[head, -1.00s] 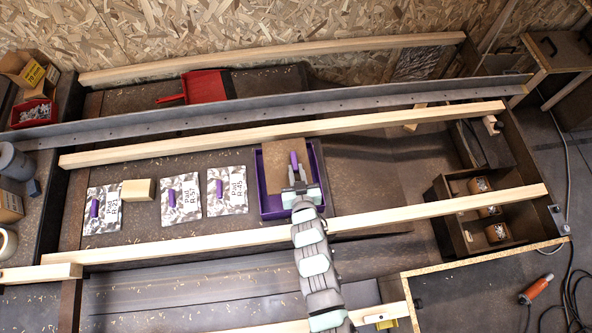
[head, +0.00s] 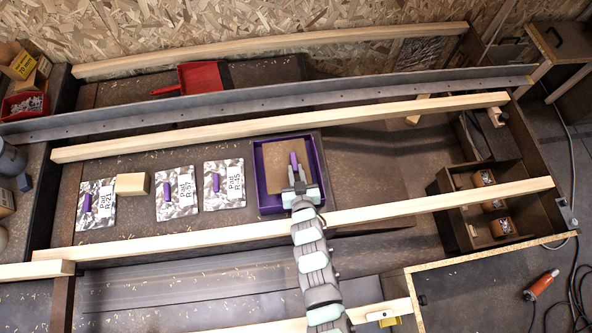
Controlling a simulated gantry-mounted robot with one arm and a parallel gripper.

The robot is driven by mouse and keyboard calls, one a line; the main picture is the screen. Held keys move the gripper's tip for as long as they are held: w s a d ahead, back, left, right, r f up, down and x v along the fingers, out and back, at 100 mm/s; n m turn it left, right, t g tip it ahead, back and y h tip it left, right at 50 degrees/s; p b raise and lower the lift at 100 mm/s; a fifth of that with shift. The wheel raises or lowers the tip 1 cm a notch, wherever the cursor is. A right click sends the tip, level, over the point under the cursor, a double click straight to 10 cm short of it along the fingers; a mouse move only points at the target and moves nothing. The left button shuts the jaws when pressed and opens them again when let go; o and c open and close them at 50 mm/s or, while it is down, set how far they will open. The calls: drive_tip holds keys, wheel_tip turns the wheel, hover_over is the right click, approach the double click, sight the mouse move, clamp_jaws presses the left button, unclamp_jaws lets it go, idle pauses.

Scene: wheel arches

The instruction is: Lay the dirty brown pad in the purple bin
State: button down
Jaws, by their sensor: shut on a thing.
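The brown pad (head: 278,170) with a purple handle (head: 294,160) lies inside the purple bin (head: 258,172), or just above its floor; I cannot tell if it touches the bottom. The bin's purple walls show around the pad. My gripper (head: 297,178) reaches in from the front and is shut on the pad's purple handle. My gripper and arm hide the bin's front right part.
Three silver pads (head: 97,204), (head: 177,193), (head: 224,185) with purple handles lie left of the bin. A pale block (head: 132,184) sits between two of them. Wooden rails (head: 400,208) run in front of and behind the bin. A dark compartment box (head: 448,200) stands at right.

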drive_tip(key=c, duration=1.3)
unclamp_jaws()
drive_tip(key=shift+o, duration=0.2)
drive_tip(key=a+p+v, duration=0.1)
drive_tip(key=p+v, duration=0.3)
drive_tip(key=v, duration=0.6)
drive_tip(key=shift+s+d+r, duration=0.2)
drive_tip(key=shift+s+d, duration=0.15)
drive_tip(key=shift+d, duration=0.2)
drive_tip(key=shift+w+r, duration=0.1)
